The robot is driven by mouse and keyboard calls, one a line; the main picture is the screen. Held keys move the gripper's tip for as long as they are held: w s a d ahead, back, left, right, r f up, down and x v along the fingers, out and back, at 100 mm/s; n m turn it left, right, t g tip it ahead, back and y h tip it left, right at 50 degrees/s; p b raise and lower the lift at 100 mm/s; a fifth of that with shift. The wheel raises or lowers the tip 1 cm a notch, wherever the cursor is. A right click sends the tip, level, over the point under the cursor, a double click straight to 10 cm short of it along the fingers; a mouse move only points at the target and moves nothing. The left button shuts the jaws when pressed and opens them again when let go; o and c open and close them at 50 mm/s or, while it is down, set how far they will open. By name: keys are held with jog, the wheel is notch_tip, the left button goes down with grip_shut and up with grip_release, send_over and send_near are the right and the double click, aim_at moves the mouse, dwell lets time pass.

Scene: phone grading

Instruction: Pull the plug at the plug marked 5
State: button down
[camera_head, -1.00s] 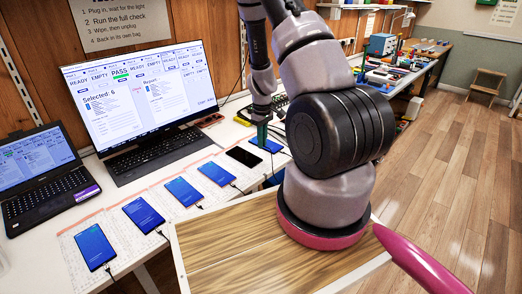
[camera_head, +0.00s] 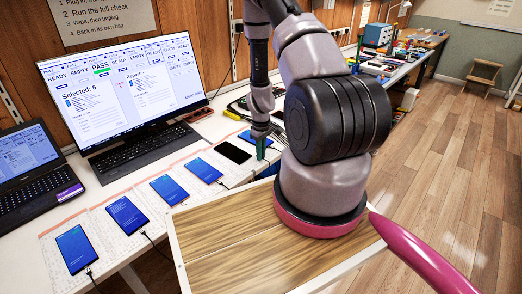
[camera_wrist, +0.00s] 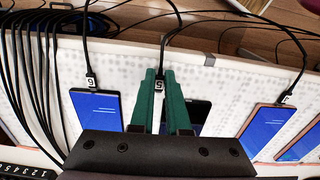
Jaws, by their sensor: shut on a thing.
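My gripper (camera_wrist: 160,78) points at the front edge of the row, its two green fingers on either side of the plug marked 5 (camera_wrist: 159,86), shut on it. A black cable runs up from this plug in the wrist view. A dark-screened phone (camera_wrist: 200,112) lies beside and partly behind the fingers; it also shows in the head view (camera_head: 232,152). I cannot tell whether the plug is still seated in it, as the fingers hide the joint. In the head view my gripper (camera_head: 261,152) is low, just right of the dark phone.
A neighbouring plug (camera_wrist: 91,81) sits at a blue phone (camera_wrist: 97,108) to the left, and another plug (camera_wrist: 287,97) at a blue phone (camera_wrist: 264,128) to the right. Loose black cables (camera_wrist: 35,80) crowd the left. A monitor (camera_head: 125,85) and laptop (camera_head: 32,165) stand behind.

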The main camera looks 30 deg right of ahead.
jog(key=shift+f, duration=0.45)
jog(key=c, duration=0.8)
grip_release()
jog(key=shift+s+a, duration=0.1)
jog(key=shift+r, duration=3)
